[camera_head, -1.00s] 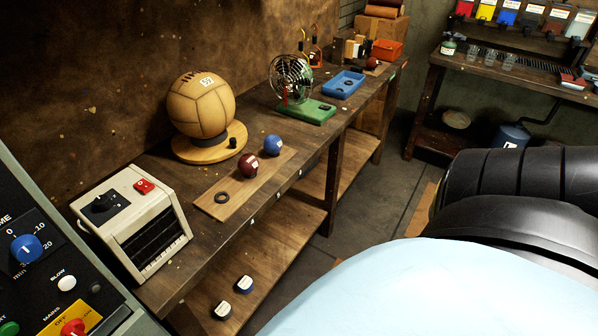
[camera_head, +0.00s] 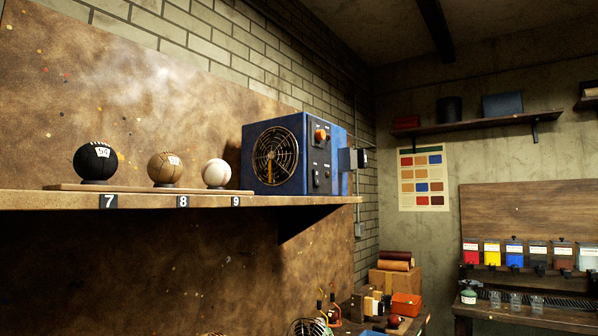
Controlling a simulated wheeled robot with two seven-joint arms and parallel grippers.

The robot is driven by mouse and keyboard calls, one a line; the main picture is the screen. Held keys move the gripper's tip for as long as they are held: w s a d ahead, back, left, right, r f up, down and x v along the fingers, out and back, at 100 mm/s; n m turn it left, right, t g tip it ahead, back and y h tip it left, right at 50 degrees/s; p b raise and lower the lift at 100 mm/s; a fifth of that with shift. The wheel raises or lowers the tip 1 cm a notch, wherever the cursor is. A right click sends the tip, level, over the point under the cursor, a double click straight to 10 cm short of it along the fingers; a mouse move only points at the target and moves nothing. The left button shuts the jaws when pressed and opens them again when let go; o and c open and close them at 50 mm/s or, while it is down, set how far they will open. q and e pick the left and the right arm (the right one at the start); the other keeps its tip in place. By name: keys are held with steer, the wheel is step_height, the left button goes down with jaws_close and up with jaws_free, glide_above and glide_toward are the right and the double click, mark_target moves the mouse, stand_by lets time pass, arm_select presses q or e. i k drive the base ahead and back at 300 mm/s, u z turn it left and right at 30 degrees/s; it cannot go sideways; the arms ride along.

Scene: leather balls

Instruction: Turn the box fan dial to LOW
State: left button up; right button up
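A blue box fan (camera_head: 341,140) stands at the right end of the wall shelf. Its round grille (camera_head: 275,156) is on the front left. A dark control panel (camera_head: 318,160) is to the right of the grille. A red-orange knob (camera_head: 320,135) sits high on that panel, with small dark controls (camera_head: 316,178) below it. The panel lettering is too small to read, so I cannot tell the knob's setting. Neither of my grippers is in view.
The wooden shelf (camera_head: 330,200) also carries a black ball (camera_head: 95,162), a tan ball (camera_head: 165,168) and a white ball (camera_head: 215,173) to the fan's left. A grey box (camera_head: 352,159) is beside the fan's right side. Below is a cluttered bench (camera_head: 412,325).

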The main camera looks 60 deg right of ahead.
mark_target(320, 135)
steer(key=i, duration=0.2)
steer(key=z, duration=2.15)
